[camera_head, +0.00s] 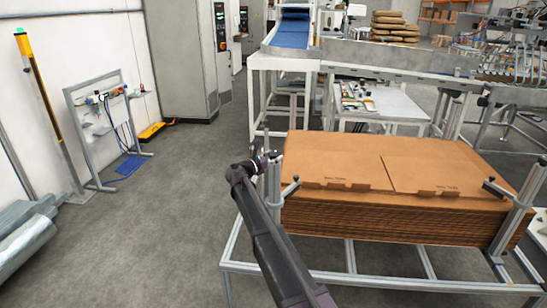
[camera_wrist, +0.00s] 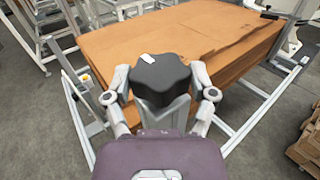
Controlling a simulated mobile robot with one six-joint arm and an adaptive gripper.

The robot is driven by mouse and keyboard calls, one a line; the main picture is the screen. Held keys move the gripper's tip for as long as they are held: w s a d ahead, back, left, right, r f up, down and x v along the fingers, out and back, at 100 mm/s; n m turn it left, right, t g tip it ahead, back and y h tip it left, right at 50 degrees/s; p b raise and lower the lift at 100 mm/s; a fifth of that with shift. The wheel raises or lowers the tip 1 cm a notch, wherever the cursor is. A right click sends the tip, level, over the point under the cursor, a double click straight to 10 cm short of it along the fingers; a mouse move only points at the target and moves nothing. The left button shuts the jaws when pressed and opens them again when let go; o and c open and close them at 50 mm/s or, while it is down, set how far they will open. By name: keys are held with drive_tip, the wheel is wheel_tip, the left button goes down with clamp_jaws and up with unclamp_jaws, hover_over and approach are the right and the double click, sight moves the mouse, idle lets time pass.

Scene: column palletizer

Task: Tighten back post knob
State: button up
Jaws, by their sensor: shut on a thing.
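The back post knob (camera_wrist: 160,80) is a black, lobed star knob with a small white mark on its top. It fills the middle of the wrist view. My gripper (camera_wrist: 161,97) has one grey finger on each side of it and is shut on it. In the head view my gripper (camera_head: 262,158) is at the grey post at the left end of the cardboard stack (camera_head: 390,165). The knob is too small and covered there to make out. The stem below the knob is mostly hidden by my gripper in the wrist view.
The stack sits on a grey metal frame (camera_head: 400,283). Another post (camera_head: 517,222) with a clamp handle (camera_head: 497,190) stands at its right end. A conveyor (camera_head: 400,62) and white table (camera_head: 385,107) are behind. Open floor (camera_head: 165,220) lies to the left.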

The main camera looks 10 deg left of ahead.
drive_tip(key=shift+m+g+h, duration=0.4)
drive_tip(key=shift+h, duration=0.1)
drive_tip(key=o, duration=1)
drive_tip(key=shift+o, duration=0.2)
drive_tip(key=shift+s, duration=0.1)
drive_tip(key=v, duration=1.1)
drive_tip(key=shift+s+a, duration=0.3)
